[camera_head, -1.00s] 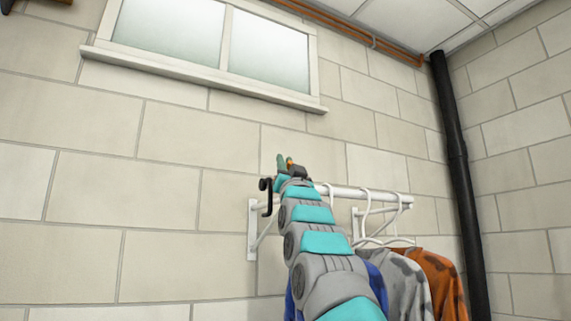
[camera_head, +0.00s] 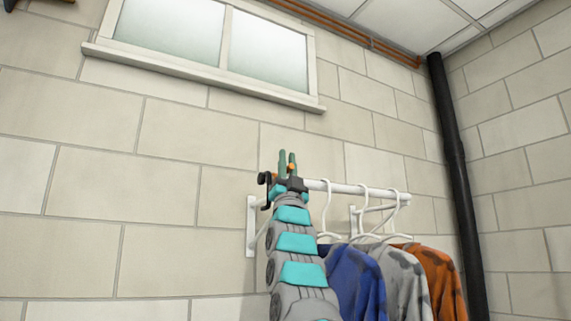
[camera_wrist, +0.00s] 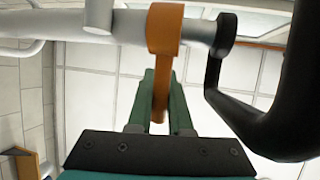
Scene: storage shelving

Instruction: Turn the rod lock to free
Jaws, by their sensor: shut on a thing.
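The rod lock (camera_wrist: 166,28) is an orange collar around the white rod (camera_wrist: 125,27), with a narrow lever hanging down from it in the wrist view. My gripper (camera_wrist: 162,88) has two green fingers, shut on the orange lever, one on each side. In the head view my gripper (camera_head: 287,160) stands at the left part of the rod, fingers pointing up. A bit of the orange lock (camera_head: 292,168) shows beside the fingers. My arm hides some of the rod's left end.
A black hook (camera_wrist: 285,125) curves close to the right of my fingers; it also shows at the rod's left end (camera_head: 265,180). White hangers with a blue (camera_head: 358,280), a grey (camera_head: 405,280) and an orange garment (camera_head: 445,280) hang to the right. The block wall is behind.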

